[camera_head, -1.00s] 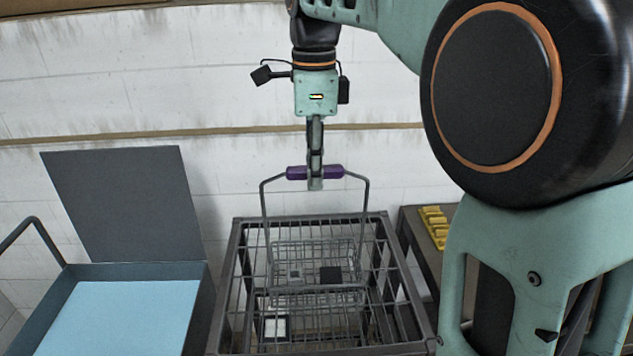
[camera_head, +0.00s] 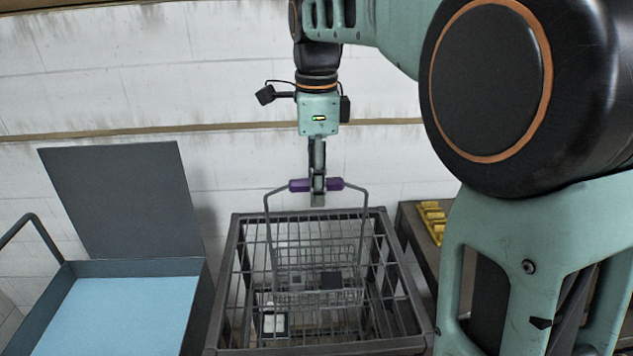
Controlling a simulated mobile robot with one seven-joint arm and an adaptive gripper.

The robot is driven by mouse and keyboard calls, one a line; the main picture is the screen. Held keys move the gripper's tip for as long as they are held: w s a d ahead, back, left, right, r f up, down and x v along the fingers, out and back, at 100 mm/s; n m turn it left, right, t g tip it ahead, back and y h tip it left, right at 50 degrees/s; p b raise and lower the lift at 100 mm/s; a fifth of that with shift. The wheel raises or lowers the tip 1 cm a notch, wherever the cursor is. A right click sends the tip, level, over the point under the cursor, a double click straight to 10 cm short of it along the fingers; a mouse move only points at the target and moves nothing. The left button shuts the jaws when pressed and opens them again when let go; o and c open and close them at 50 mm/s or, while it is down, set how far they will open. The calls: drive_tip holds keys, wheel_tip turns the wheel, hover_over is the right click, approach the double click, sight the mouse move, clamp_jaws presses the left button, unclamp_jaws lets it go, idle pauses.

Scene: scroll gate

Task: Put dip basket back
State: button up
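The dip basket (camera_head: 318,297) is a small wire basket with a tall wire handle and a purple grip (camera_head: 300,185). It hangs upright below my gripper (camera_head: 318,198), which is shut on the purple grip. The basket overlaps the dark metal rack (camera_head: 234,270) in the head view, and its lower part shows among the rack's wires. I cannot tell whether it touches the rack. A dark square piece (camera_head: 331,280) and a smaller grey piece show in the basket.
At left stands a dark tank (camera_head: 205,290) holding light blue liquid (camera_head: 130,315), its lid (camera_head: 125,200) raised. A pale framed piece (camera_head: 274,323) lies low in the rack. At right, a dark table (camera_head: 412,222) bears yellow pieces (camera_head: 432,218). A white block wall is behind.

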drive_tip(key=shift+r, duration=0.1)
wheel_tip(320, 180, up, 12)
drive_tip(key=p, duration=0.1)
idle(0.5)
